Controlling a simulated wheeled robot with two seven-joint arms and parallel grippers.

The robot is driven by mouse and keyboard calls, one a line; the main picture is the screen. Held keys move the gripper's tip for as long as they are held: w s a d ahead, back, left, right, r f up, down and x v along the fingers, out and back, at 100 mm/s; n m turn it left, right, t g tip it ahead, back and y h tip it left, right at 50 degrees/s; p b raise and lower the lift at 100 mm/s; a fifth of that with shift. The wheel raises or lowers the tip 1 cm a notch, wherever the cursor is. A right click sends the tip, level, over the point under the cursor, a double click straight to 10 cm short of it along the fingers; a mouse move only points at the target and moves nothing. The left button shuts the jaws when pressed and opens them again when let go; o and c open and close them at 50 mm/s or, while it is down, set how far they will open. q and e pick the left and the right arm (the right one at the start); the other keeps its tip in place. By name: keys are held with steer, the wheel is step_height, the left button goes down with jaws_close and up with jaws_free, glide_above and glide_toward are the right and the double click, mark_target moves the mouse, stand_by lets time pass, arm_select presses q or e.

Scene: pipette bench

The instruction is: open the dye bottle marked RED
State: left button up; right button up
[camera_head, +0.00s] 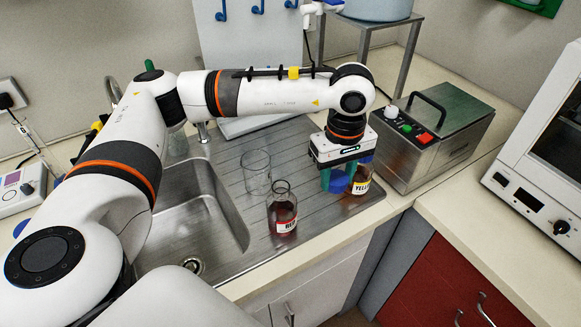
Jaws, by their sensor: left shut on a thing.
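The dye bottle marked RED (283,212) stands upright on the ribbed steel drainboard, with dark red liquid low inside. Its neck is bare and open at the top. My left gripper (338,178) is to the right of it, pointing down and shut on a blue cap (338,184). The cap is apart from the RED bottle. A bottle with a yellow label (361,185) stands just right of and behind the gripper, partly hidden by it. My right gripper is not in view.
An empty glass beaker (256,172) stands behind the RED bottle. The sink basin (190,220) is to the left. A steel water bath (430,135) with a lid handle stands right of the gripper. The drainboard (235,255) is bare left of the RED bottle.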

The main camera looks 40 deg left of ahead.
arm_select(q)
steer(key=w+a+n+p, duration=0.1)
steer(key=w+a+n, duration=0.15)
steer(key=n, duration=0.65)
steer(key=n+p, duration=0.3)
steer(key=n, duration=2.5)
glide_above(295, 175)
step_height(295, 175, down, 2)
step_height(295, 175, down, 5)
steer(key=shift+s+f+p, duration=0.1)
steer(key=shift+f+p, duration=0.05)
steer(key=shift+p, duration=0.8)
step_height(295, 175, down, 4)
steer(key=shift+f+p, duration=0.15)
steer(key=shift+p, duration=0.35)
steer(key=shift+f, duration=0.1)
